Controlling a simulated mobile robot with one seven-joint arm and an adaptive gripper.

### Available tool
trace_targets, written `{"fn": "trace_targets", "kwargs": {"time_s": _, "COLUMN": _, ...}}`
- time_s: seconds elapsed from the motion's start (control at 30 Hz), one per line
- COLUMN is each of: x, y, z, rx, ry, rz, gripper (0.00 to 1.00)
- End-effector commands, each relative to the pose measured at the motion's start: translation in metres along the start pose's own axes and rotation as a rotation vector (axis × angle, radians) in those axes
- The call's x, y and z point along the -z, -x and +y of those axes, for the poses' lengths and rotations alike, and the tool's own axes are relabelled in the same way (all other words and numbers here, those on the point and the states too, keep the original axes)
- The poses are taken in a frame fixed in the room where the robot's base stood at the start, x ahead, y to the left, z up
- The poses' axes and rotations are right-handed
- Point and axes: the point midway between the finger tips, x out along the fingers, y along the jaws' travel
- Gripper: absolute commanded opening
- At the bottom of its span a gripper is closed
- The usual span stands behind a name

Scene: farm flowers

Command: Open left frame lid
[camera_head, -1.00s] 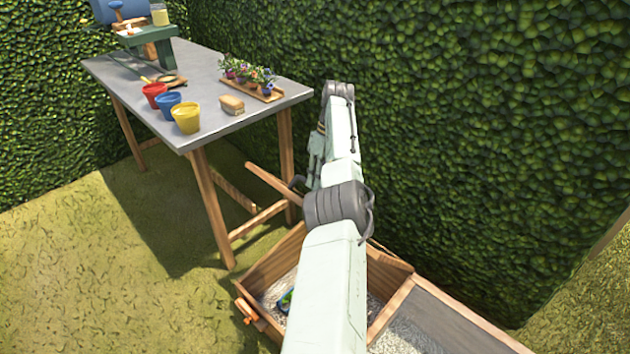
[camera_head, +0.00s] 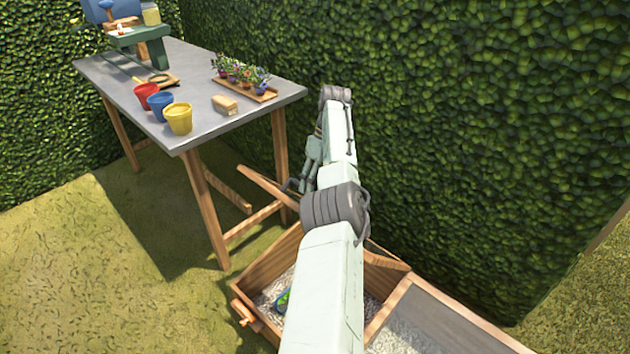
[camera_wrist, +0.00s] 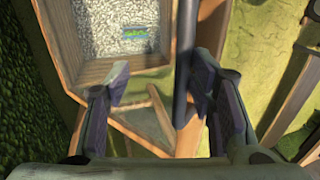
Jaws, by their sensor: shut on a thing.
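The left frame is an open wooden box (camera_head: 262,267) with pale gravel inside, low in the head view and partly hidden by my arm. Its lid (camera_head: 268,188) stands raised; a wooden edge of it shows beside the table leg. My gripper (camera_head: 297,184) is at that raised edge, small and partly hidden in the head view. In the wrist view my gripper (camera_wrist: 160,92) has its fingers spread around part of the lid, with a dark bar (camera_wrist: 185,60) close to the right finger. The exact contact is unclear.
A grey-topped table (camera_head: 205,85) holds red, blue and yellow pots (camera_head: 179,119), a brush (camera_head: 225,104) and a flower tray (camera_head: 262,97). A dark-lidded right frame (camera_head: 450,318) adjoins. A hedge (camera_head: 480,120) stands close behind. Grass at left is open.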

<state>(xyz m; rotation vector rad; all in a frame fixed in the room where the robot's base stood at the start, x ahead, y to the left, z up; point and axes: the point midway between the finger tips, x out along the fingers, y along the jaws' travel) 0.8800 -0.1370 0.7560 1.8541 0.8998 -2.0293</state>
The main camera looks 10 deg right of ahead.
Motion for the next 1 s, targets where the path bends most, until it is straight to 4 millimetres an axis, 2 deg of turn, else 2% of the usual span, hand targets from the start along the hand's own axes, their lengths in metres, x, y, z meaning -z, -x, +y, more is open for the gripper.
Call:
{"fn": "trace_targets", "kwargs": {"time_s": 0.03, "x": -0.004, "y": -0.005, "z": 0.004, "rx": -0.003, "ry": -0.009, "rz": -0.006, "gripper": 0.33}}
{"fn": "trace_targets", "kwargs": {"time_s": 0.73, "x": 0.001, "y": 0.003, "z": -0.001, "rx": -0.003, "ry": -0.001, "rz": 0.001, "gripper": 0.33}}
{"fn": "trace_targets", "kwargs": {"time_s": 0.87, "x": 0.001, "y": 0.017, "z": -0.004, "rx": -0.005, "ry": 0.000, "rz": 0.003, "gripper": 0.33}}
{"fn": "trace_targets", "kwargs": {"time_s": 1.0, "x": 0.001, "y": 0.044, "z": -0.012, "rx": -0.006, "ry": -0.001, "rz": 0.004, "gripper": 0.33}}
